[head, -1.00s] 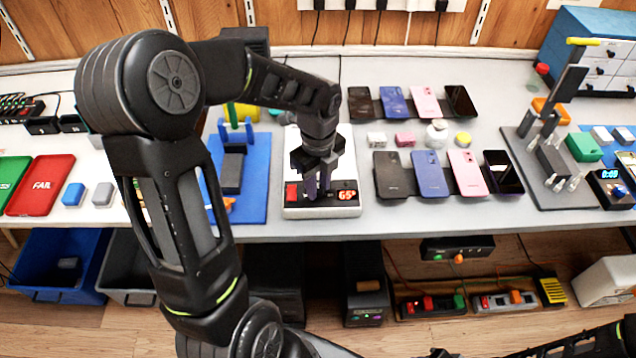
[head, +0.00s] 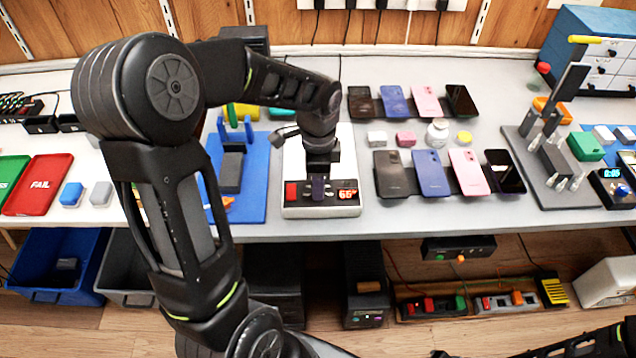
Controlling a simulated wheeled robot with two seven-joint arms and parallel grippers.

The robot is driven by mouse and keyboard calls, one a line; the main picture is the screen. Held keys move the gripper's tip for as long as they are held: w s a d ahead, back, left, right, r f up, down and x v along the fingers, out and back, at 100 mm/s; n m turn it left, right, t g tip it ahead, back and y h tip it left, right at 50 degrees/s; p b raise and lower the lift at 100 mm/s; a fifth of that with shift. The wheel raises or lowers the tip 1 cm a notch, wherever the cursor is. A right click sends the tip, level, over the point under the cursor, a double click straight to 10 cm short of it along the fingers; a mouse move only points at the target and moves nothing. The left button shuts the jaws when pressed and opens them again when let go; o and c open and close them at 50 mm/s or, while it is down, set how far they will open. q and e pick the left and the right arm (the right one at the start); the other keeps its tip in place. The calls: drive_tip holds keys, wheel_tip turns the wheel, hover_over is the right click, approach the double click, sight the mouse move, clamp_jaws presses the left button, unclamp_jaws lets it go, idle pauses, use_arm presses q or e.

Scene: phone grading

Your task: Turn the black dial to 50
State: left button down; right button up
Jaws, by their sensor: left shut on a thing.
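The white device (head: 320,211) with a dark front panel stands near the front edge of the table. Its red display (head: 347,194) shows glowing digits that look like 66, though they are small. My left gripper (head: 318,190) points down onto the panel, between a red button (head: 291,191) and the display. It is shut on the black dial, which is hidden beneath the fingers. My right gripper is not in view; only part of my right arm shows at the lower right.
Phones on dark stands (head: 409,193) stand to the right of the device. A blue mat with a dark fixture (head: 232,172) lies to its left. A red FAIL tray (head: 38,184) is at far left. Small boxes and a white bottle (head: 437,132) stand between the phone rows.

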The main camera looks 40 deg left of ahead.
use_arm(q)
drive_tip(key=n, duration=0.4)
drive_tip(key=shift+n+b, duration=0.3)
drive_tip(key=n, duration=0.4)
drive_tip(key=shift+n, duration=0.3)
drive_tip(key=c, duration=1.2)
unclamp_jaws()
drive_tip(key=shift+o, duration=0.2)
wheel_tip(320, 180, up, 8)
drive_tip(key=shift+f, duration=0.1)
